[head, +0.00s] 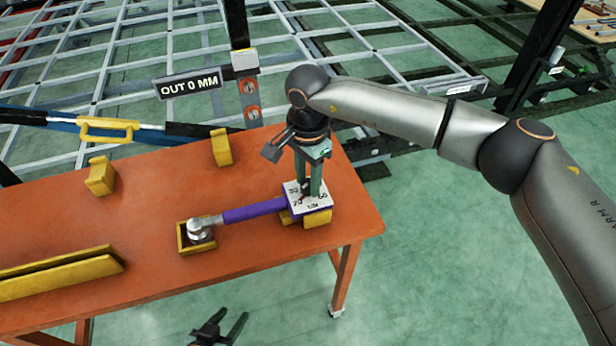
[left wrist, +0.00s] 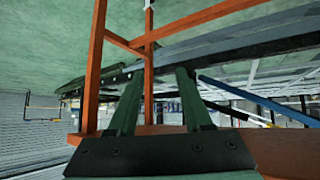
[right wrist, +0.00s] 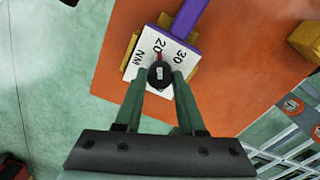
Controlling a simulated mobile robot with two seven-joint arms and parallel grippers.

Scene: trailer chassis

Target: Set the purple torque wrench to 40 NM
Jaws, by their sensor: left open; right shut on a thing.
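The purple torque wrench (head: 253,211) lies on the orange table, its round metal head (head: 200,231) at a yellow holder and its white dial plate at the other end on a yellow block. My right gripper (head: 309,192) points down at the dial, shut on its black knob (right wrist: 160,75). In the right wrist view the dial plate (right wrist: 142,70) shows 20, 30 and NM; a red pointer (right wrist: 158,57) by the knob points close to 20. The fingers and knob hide part of the plate. My left gripper (head: 230,318) is open and empty, low beyond the table's near edge.
The orange table (head: 150,215) also carries yellow blocks (head: 101,176) and a long yellow holder (head: 60,276). A post with an "OUT 0 MM" sign (head: 188,85) and a yellow-handled blue bar (head: 108,128) stand behind it, before the grey chassis frame.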

